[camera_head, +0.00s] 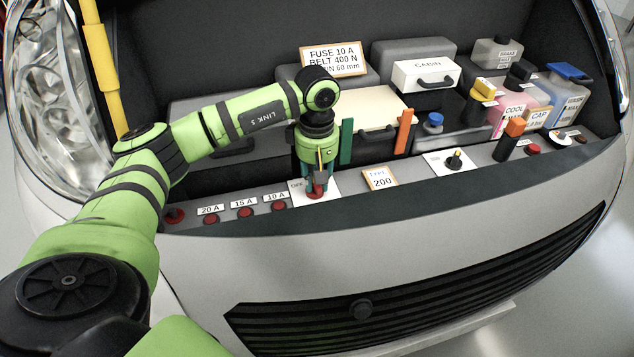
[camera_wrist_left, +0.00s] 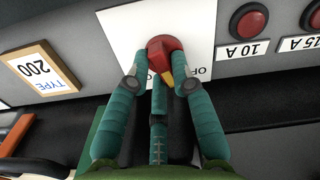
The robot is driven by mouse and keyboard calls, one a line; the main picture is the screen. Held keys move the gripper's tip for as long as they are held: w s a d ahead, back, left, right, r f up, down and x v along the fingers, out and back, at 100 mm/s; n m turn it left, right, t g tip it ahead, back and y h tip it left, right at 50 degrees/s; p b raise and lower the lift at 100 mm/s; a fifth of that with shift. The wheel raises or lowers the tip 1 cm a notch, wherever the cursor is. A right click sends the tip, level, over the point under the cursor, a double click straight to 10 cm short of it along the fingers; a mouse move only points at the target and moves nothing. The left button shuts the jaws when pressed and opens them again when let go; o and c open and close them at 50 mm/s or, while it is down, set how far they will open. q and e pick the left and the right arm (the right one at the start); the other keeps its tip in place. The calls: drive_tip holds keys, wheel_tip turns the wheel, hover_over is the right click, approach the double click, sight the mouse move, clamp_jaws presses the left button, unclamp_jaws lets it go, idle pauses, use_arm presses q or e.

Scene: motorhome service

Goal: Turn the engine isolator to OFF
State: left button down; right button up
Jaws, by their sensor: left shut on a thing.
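The engine isolator is a red knob (camera_wrist_left: 163,48) with a yellow pointer, on a white plate (camera_wrist_left: 113,22) that carries the lettering OFF, partly hidden. In the wrist view the pointer is directed down and slightly right, toward the lettering side. My left gripper (camera_wrist_left: 160,80) has its teal fingers closed around the knob's sides. In the head view the left gripper (camera_head: 316,188) reaches down onto the same red knob (camera_head: 316,195), at the front ledge. The fingers hide part of the knob and plate. My right gripper is not in view.
Red buttons labelled 20 A (camera_head: 211,218), 15 A (camera_head: 246,212) and 10 A (camera_head: 278,206) lie left of the plate. A TYPE 200 card (camera_head: 380,179) and another dial (camera_head: 454,161) lie right. An orange upright piece (camera_head: 404,131) and several bottles stand behind.

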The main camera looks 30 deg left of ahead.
use_arm(q)
drive_tip(key=n+b, duration=0.1)
drive_tip(key=n, duration=0.2)
drive_tip(key=shift+a, duration=0.1)
drive_tip(key=shift+n, duration=1.3)
drive_tip(key=shift+a, duration=0.1)
drive_tip(key=c, duration=1.1)
unclamp_jaws()
drive_tip(key=shift+o, duration=0.2)
drive_tip(key=shift+r, duration=0.15)
wheel_tip(320, 180, up, 12)
